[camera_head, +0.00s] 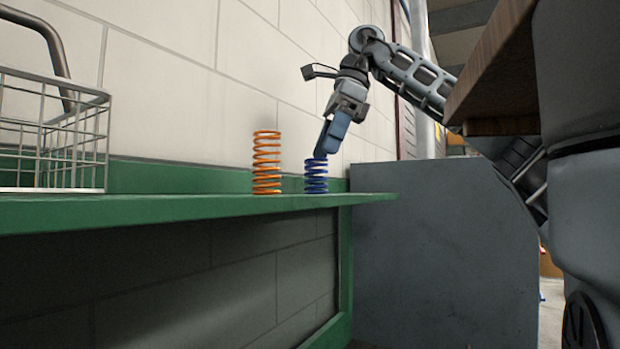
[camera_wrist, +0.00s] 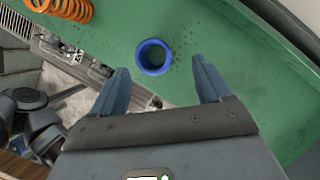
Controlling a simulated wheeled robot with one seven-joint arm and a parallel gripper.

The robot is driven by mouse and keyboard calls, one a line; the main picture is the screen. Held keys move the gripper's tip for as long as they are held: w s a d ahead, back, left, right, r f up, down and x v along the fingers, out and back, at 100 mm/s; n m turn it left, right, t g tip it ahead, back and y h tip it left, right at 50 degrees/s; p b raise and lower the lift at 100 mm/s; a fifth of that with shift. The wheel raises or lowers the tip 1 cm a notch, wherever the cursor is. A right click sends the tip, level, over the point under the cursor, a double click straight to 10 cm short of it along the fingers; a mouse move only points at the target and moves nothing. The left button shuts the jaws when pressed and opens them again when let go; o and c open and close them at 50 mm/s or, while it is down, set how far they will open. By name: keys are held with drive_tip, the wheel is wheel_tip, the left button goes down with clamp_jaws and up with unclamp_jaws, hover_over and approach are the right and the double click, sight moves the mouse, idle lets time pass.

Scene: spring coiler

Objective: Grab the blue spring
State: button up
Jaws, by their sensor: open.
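The blue spring (camera_head: 316,177) stands upright on the green shelf (camera_head: 215,207), near its right end. My gripper (camera_head: 322,155) is tilted downward, with its fingertips at the top of the blue spring in the head view. In the wrist view the blue spring (camera_wrist: 153,57) is seen from above as a ring, just beyond and between the two spread fingers of my gripper (camera_wrist: 160,80). The fingers are open and nothing is held between them. From these views I cannot tell whether a finger touches the spring.
A taller orange spring (camera_head: 266,163) stands left of the blue one; it also shows in the wrist view (camera_wrist: 62,8). A wire basket (camera_head: 72,150) sits at the shelf's left. A white block wall (camera_head: 185,95) rises behind. A wooden board (camera_head: 490,65) is at upper right.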

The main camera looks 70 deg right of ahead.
sight(317, 166)
drive_tip(key=shift+a+x, duration=0.2)
drive_tip(key=shift+x, duration=1.15)
drive_tip(key=shift+a+x, duration=0.2)
drive_tip(key=shift+x, duration=1.15)
drive_tip(key=c, duration=1.1)
drive_tip(key=shift+r, duration=0.1)
drive_tip(key=shift+c, duration=0.5)
drive_tip(key=shift+r, duration=0.1)
